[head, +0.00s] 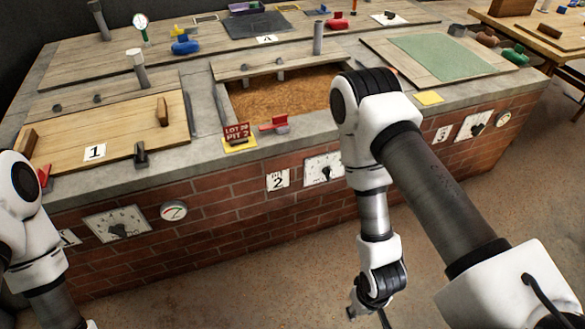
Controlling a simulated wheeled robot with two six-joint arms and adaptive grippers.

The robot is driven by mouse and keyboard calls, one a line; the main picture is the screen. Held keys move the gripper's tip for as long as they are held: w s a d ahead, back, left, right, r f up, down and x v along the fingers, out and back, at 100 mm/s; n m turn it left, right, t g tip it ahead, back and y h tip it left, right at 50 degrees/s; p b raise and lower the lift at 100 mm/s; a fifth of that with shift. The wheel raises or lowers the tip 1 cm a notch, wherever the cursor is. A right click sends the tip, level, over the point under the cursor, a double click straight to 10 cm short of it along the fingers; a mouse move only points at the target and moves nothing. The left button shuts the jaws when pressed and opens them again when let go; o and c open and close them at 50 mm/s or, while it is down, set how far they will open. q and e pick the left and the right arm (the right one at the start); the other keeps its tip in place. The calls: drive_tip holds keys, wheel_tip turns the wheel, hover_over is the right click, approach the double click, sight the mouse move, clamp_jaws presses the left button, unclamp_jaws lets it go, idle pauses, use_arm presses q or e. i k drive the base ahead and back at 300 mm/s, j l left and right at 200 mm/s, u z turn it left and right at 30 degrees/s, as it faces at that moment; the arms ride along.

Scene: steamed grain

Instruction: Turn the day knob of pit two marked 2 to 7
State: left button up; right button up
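The pit two day knob (326,173) is a dark knob on a pale dial plate (312,166) on the brick front. The plate's right side is hidden behind my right arm, and its numbers are too small to read. A white card marked 2 (278,180) is fixed just left of the plate. My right arm hangs in front of the wall, right of the knob. The dark parts at its lower end (372,300) are low, apart from the knob; the fingers are not clear. My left arm is at the left edge, its gripper out of view.
The open pit of brown grain (285,97) has a red-handled piece (274,125) and a red LOT 29 PIT 2 sign (237,134) at its front edge. Other dial plates sit at left (117,224) and right (474,126). A round gauge (174,210) is left of card 2.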

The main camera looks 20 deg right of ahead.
sight(327, 171)
drive_tip(key=z, duration=0.3)
drive_tip(key=i+l+z, duration=0.1)
drive_tip(key=l+z, duration=0.15)
drive_tip(key=z, duration=0.2)
drive_tip(key=i+l+z, duration=0.15)
drive_tip(key=z, duration=0.3)
drive_tip(key=i+l+z, duration=0.2)
drive_tip(key=z, duration=0.25)
drive_tip(key=l, duration=0.1)
